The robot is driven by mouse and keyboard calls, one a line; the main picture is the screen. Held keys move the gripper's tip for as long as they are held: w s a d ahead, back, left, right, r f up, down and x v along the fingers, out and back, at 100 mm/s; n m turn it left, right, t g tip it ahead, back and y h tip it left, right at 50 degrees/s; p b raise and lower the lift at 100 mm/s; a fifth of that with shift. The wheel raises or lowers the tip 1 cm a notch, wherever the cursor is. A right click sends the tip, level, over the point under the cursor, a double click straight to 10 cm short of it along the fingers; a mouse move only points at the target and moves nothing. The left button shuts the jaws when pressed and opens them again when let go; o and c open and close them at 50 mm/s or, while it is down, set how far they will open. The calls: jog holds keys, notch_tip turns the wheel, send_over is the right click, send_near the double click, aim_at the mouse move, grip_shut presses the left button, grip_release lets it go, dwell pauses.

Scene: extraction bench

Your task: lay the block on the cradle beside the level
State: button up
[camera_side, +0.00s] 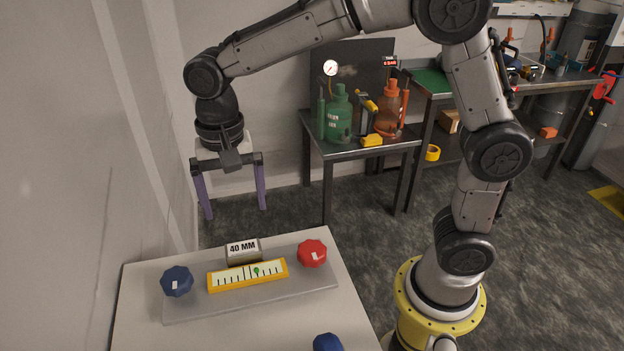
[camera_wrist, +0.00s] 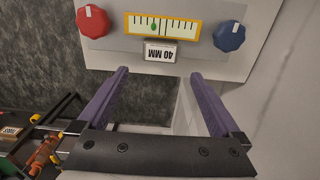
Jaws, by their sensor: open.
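A small block marked 40 MM (camera_side: 243,251) stands at the back edge of the grey plate (camera_side: 190,307), right behind the yellow-framed level (camera_side: 214,283). The level has a ruled white face and a green bubble near its middle. The block also shows in the wrist view (camera_wrist: 160,53), beside the level (camera_wrist: 126,24). I cannot pick out a separate cradle. My gripper (camera_side: 236,212) points down with its purple fingers apart, empty, above and behind the block. In the wrist view, the gripper (camera_wrist: 159,73) has its fingertips on either side of the block's line, not touching it.
A blue knob (camera_side: 177,281) and a red knob (camera_side: 312,253) flank the level on the plate. Another blue piece (camera_side: 327,342) is cut off at the bottom edge of the pale table (camera_side: 140,330). A side bench (camera_side: 350,152) with bottles stands behind, beyond open floor.

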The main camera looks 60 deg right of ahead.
jog(key=s+d+r+n+t, duration=0.2)
jog(key=s+d+n, duration=0.2)
jog(key=s, duration=0.5)
jog(key=s+d+r+n+t, duration=0.2)
jog(key=s+d+n, duration=0.3)
jog(key=s+d, duration=0.3)
jog(key=shift+s+d+t, duration=0.35)
jog(key=shift+s+t, duration=0.45)
jog(key=shift+s, duration=0.45)
